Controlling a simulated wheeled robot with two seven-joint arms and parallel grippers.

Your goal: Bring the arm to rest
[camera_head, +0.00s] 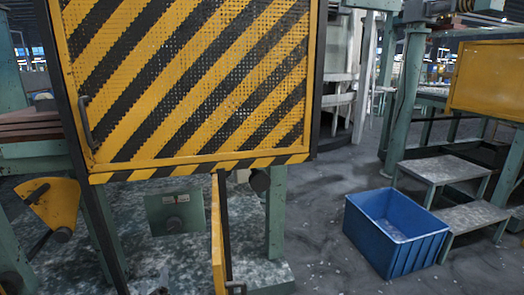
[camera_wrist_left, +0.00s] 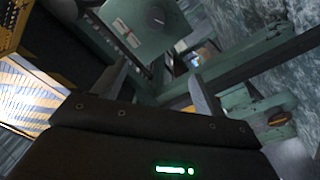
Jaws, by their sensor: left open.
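My left gripper (camera_wrist_left: 158,76) shows in the left wrist view, with its two fingers apart and nothing seen between them. Beyond the fingers are a green plate with a round dark knob (camera_wrist_left: 156,16) and green machine beams (camera_wrist_left: 250,62). I cannot make out either gripper in the head view. My right gripper shows in neither view.
A yellow-and-black striped mesh guard (camera_head: 190,80) fills the upper left of the head view. A yellow post (camera_head: 217,240) stands below it. A blue bin (camera_head: 395,235) sits on the grey floor, beside metal steps (camera_head: 445,170). Open floor lies between the machine and bin.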

